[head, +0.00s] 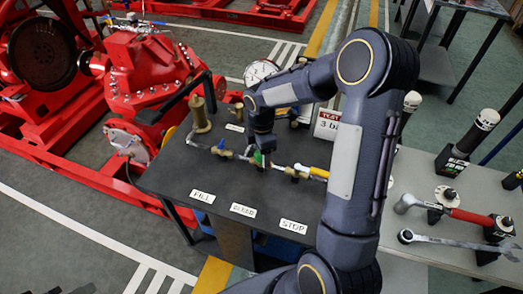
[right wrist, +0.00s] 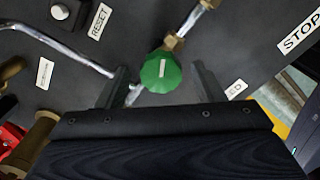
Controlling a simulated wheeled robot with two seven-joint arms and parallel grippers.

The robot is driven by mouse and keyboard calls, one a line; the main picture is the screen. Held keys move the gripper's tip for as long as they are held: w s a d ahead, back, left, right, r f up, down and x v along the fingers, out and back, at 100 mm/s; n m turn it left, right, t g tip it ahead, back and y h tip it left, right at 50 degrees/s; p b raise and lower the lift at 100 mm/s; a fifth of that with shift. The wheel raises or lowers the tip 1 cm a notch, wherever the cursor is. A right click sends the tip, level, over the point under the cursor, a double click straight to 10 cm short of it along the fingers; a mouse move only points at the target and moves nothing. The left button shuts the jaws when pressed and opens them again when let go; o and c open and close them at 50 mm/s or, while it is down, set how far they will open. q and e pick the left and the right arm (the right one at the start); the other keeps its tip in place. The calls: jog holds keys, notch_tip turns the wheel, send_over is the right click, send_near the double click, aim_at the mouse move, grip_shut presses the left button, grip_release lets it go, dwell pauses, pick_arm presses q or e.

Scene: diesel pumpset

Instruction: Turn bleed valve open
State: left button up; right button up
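The bleed valve has a green handle (head: 258,158) and sits on a pipe on the dark panel table, behind the BLEED label (head: 243,210). In the right wrist view the green handle (right wrist: 160,72) lies in the gap between the fingers of my right gripper (right wrist: 160,80). The fingers are wide apart, with clear space on both sides of the handle. In the head view my right gripper (head: 262,150) points down over the valve, and my arm hides part of it. My left gripper is not clearly visible.
A blue-handled valve (head: 221,144) is left on the same pipe, and a yellow handle (head: 319,172) is right. A brass cylinder (head: 200,115) and gauge (head: 260,72) stand behind.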

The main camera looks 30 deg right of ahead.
jog(key=shift+r, duration=3.9)
jog(key=shift+s, duration=0.1)
jog(key=s+a+r+m+t+y, duration=0.1)
jog(key=s+r+m, duration=0.3)
jog(key=s, duration=0.2)
jog(key=s+a+r+m+t+y, duration=0.1)
jog(key=s+a+r+m+t, duration=0.1)
jog(key=s+r+m, duration=0.3)
jog(key=s+a+f+m+t+y, duration=0.1)
jog(key=s+a+m, duration=0.1)
jog(key=s+m, duration=0.2)
jog(key=s+a+f+m+t, duration=0.1)
jog(key=s+a+m, duration=0.1)
jog(key=s+m, duration=0.3)
jog(key=shift+s+a+t+y, duration=0.3)
jog(key=shift+s+a+y, duration=0.1)
jog(key=shift+s, duration=0.85)
